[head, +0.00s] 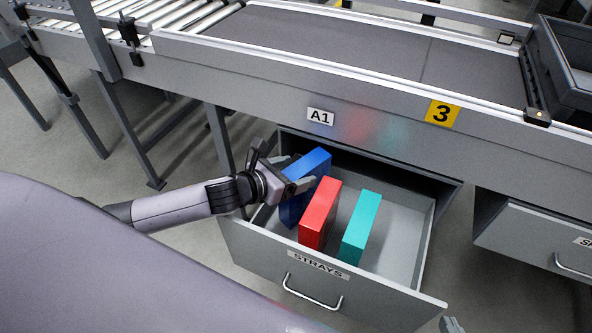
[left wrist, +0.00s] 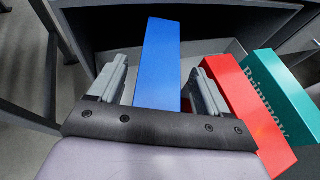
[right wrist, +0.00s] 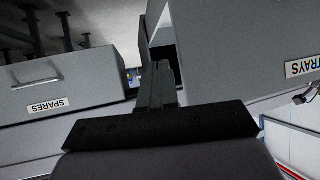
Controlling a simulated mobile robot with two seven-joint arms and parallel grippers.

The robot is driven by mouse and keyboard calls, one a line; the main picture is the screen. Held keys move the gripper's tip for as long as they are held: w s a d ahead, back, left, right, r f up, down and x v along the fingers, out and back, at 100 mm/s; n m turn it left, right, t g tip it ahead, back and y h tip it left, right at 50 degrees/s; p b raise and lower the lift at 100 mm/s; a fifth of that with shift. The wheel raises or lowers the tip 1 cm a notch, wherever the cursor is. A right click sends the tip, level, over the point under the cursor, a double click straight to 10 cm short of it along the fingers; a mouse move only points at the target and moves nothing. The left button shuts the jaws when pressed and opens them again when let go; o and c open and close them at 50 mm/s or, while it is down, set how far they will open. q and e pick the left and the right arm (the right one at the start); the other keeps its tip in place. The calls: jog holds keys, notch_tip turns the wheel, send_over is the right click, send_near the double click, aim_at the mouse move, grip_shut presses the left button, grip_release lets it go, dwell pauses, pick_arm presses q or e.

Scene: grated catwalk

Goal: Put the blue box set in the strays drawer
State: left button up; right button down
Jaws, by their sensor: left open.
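The blue box (head: 305,183) stands upright at the left end of the open strays drawer (head: 330,272). A red box (head: 320,213) and a teal box (head: 361,228) stand beside it in the same drawer. My left gripper (head: 287,178) is open at the blue box. In the left wrist view the blue box (left wrist: 158,65) lies between the two spread fingers, with gaps visible; the red box (left wrist: 245,105) is just outside the right finger. My right gripper (right wrist: 157,85) is shut and empty, low beside the drawer's right side. Only its tip shows in the head view (head: 450,325).
A conveyor (head: 350,45) runs above the drawer, with an A1 label and a yellow 3 sign on its side. A spares drawer (head: 535,240) is to the right. A dark grey crate (head: 575,75) stands at the conveyor's right. The drawer's right part has free floor.

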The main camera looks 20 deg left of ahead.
pick_arm(q)
jog(key=p+v, duration=0.1)
jog(key=v, duration=0.4)
jog(key=shift+v, duration=0.8)
pick_arm(e)
jog(key=shift+s+d+f+h, duration=0.3)
jog(key=shift+d+f, duration=0.2)
jog(key=shift+d, duration=0.1)
